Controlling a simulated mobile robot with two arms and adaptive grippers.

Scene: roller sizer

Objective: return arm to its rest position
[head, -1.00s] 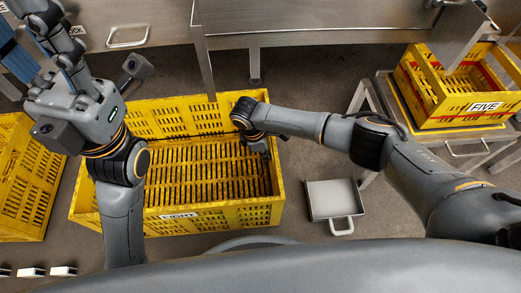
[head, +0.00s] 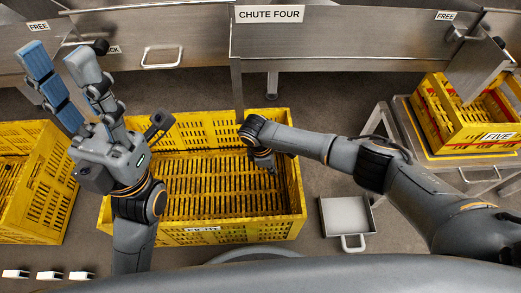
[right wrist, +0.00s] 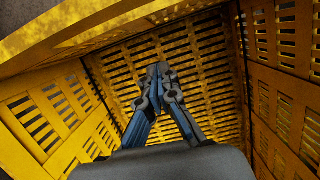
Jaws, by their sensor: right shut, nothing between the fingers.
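My right arm reaches over the yellow crate labelled EIGHT (head: 250,229) from the right. My right gripper (head: 264,161) points down into the crate, near its right end. In the right wrist view the gripper (right wrist: 159,72) has its fingertips together with nothing between them, above the slatted crate floor. The part of the crate in view looks empty. My left gripper (head: 60,62) is raised at the upper left, its blue-padded fingers spread apart and empty.
Steel chutes, one signed CHUTE FOUR (head: 269,15), run along the back. A second yellow crate (head: 40,195) stands at left. Crate FIVE (head: 470,115) sits on a steel stand at right. A grey scoop-like pan (head: 346,215) lies on the floor right of crate EIGHT.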

